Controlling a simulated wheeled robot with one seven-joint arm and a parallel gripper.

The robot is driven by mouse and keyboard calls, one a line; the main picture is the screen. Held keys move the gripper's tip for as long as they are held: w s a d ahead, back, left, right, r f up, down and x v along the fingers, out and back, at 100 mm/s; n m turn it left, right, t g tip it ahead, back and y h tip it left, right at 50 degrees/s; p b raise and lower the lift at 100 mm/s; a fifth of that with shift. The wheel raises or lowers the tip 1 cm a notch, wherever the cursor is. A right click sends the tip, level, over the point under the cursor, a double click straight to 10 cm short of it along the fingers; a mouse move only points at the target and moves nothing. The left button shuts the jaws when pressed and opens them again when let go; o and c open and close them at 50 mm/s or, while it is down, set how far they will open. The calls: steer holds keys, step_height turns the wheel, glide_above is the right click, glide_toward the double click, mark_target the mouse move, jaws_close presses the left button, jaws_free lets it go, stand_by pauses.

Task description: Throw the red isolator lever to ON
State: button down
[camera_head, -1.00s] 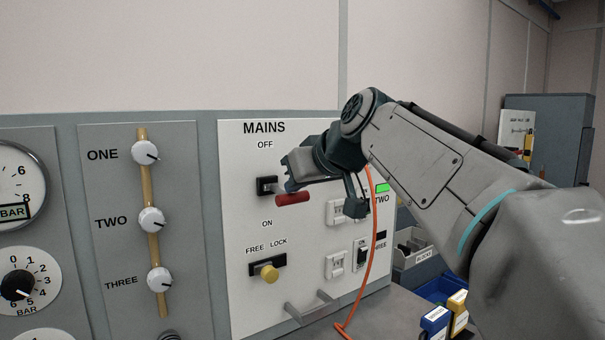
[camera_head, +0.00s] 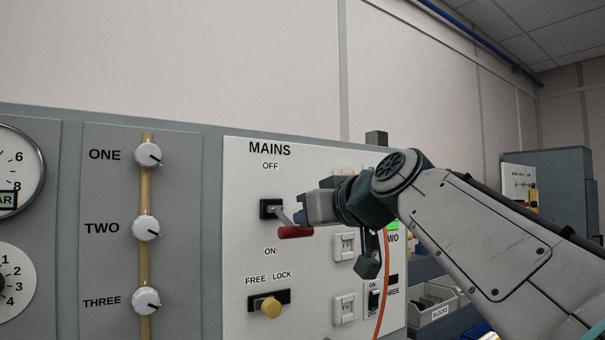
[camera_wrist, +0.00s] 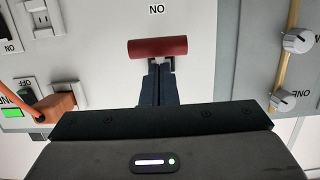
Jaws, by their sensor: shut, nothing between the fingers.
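The red isolator lever (camera_head: 296,232) stands out from a black slot on the white MAINS panel (camera_head: 240,240), below the OFF label and closer to the ON label. Its grey arm slopes down to the red handle. My gripper (camera_head: 299,212) is shut and empty, at the right of the lever arm and just above the handle. In the wrist view, which is upside down, the red handle (camera_wrist: 158,47) lies across the tips of my shut gripper (camera_wrist: 158,66). They look very near or touching; I cannot tell which.
A yellow knob (camera_head: 271,307) on the FREE/LOCK slot sits below the lever. White sockets (camera_head: 344,247) and black switches (camera_head: 374,300) are at the right. An orange cable (camera_head: 383,285) hangs beside my wrist. Dials ONE, TWO and THREE (camera_head: 145,228) are on the left panel.

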steer(key=r+p+v, duration=0.2)
steer(key=v, duration=1.1)
steer(key=shift+w+a, duration=0.15)
steer(key=shift+a, duration=0.1)
